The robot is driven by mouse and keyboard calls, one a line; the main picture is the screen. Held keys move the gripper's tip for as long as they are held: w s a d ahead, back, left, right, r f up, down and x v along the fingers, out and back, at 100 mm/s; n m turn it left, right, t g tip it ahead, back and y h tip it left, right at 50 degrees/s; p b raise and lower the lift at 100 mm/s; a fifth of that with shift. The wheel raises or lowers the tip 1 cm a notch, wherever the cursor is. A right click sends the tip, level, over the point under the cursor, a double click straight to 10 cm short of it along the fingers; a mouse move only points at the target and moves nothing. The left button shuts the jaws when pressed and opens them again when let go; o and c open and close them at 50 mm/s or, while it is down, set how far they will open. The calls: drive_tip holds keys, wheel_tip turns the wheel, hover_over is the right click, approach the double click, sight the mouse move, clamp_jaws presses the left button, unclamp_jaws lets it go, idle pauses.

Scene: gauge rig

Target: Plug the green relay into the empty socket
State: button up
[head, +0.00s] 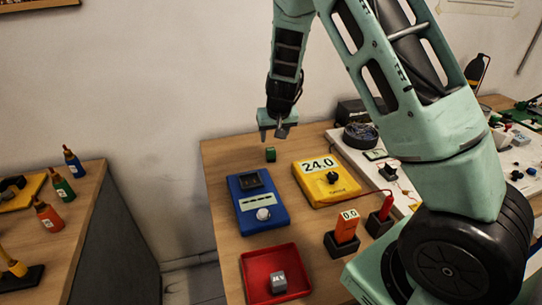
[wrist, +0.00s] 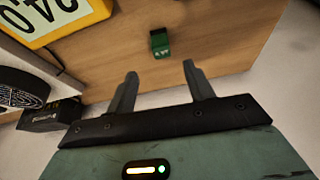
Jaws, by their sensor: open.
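The green relay (head: 270,154) stands on the wooden table near its far edge. It also shows in the wrist view (wrist: 160,43), beyond and between my fingertips, with a pale label on one face. My gripper (head: 275,134) is above the relay in the head view. In the wrist view its two fingers (wrist: 160,69) are apart with nothing between them. The blue unit (head: 243,205) has a black square socket (head: 251,181) at its far end, which looks empty, and a round white part at its near end.
A yellow meter (head: 325,183) reading 24.0 is right of the blue unit. A red tray (head: 252,284) holding a grey block (head: 278,282) is nearer. An orange 0.0 display (head: 347,226) and a red probe (head: 386,207) stand in black holders. Bare wood surrounds the relay.

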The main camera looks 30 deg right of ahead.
sight(271, 150)
drive_tip(key=p+x, duration=0.1)
drive_tip(key=x, duration=0.7)
drive_tip(key=shift+a+f, duration=0.15)
drive_tip(key=shift+f, duration=0.2)
drive_tip(key=shift+c, duration=0.3)
drive_tip(key=c, duration=1)
